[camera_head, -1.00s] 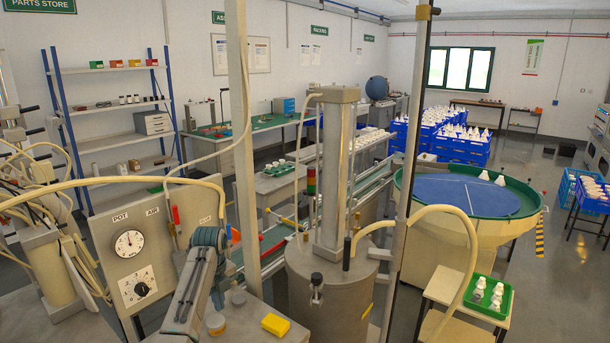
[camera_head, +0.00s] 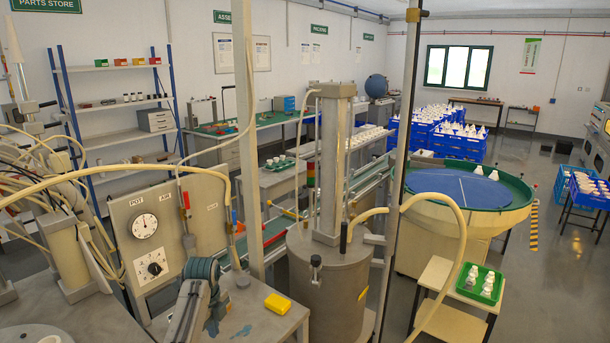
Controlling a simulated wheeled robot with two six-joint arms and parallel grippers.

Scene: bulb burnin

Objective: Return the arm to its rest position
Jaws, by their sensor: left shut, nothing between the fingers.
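My left arm shows at the bottom, left of centre, with a teal rounded joint and grey links. Its gripper (camera_head: 184,318) points down toward the lower picture edge, over the front of the grey bench (camera_head: 262,325). It is shut and holds nothing that I can see. Its tips are hard to make out against the bench. A yellow block (camera_head: 278,304) lies on the bench to the right, apart from the gripper. A small grey knob-like piece (camera_head: 242,282) stands behind it. My right gripper is not in view.
A metal cylinder (camera_head: 330,285) and upright posts (camera_head: 404,170) stand to the right. A hose (camera_head: 455,235) arches there. A green tray (camera_head: 480,284) sits on a stand. Open floor shows at right.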

